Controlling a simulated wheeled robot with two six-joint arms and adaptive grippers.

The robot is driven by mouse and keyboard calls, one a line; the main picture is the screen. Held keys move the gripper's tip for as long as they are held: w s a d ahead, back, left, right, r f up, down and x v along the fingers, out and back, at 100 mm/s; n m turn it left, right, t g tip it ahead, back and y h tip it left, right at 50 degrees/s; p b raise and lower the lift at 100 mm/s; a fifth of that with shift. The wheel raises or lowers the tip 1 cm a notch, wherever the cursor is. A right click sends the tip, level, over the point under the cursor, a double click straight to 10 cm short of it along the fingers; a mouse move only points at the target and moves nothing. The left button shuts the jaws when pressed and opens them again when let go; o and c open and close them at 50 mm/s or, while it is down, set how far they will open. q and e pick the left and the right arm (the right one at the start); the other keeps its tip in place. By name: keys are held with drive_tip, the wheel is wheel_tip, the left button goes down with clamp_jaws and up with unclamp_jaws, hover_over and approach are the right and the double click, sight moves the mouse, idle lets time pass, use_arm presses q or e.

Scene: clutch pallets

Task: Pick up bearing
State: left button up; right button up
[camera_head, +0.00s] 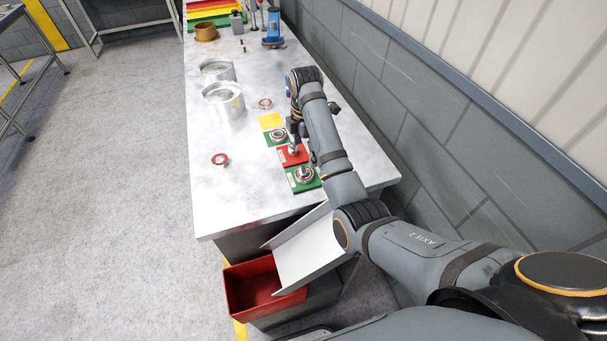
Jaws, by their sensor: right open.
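My right arm reaches in from the lower right over the metal table. My right gripper (293,146) points down over the red pad (291,157) and is open. The arm and gripper partly hide that pad, and I cannot tell what lies on it. A round metal bearing-like part (304,174) sits on the green pad (313,184) nearer to me. A similar ring-shaped part (277,134) sits on another green pad (272,142) beyond the red one. Two red-rimmed rings lie on bare metal, one at left (220,159) and one farther back (265,103). My left gripper is out of view.
A yellow pad (271,121) lies beyond the green one. Two silver cylinders (223,100) stand on the table (217,205), with a brass-coloured cup (206,32) farther back. A white chute (307,252) slopes to a red bin (248,287) at the near edge. A wall runs along the right.

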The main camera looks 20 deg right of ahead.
sight(305, 170)
drive_tip(key=f+b, duration=0.2)
drive_tip(key=f, duration=0.2)
drive_tip(key=shift+w+f+b, duration=0.15)
drive_tip(key=shift+w+b, duration=0.1)
drive_tip(key=shift+b, duration=0.15)
drive_tip(key=shift+w+f, duration=0.2)
drive_tip(key=shift+f, duration=0.15)
drive_tip(key=shift+s+f+b, duration=0.1)
drive_tip(key=shift+f+b, duration=0.35)
drive_tip(key=shift+b, duration=0.3)
wheel_tip(305, 170, down, 4)
drive_tip(key=shift+r, duration=0.1)
drive_tip(key=c, duration=1)
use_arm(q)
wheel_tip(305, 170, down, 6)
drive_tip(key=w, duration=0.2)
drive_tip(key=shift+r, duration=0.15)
use_arm(e)
drive_tip(key=c, duration=0.5)
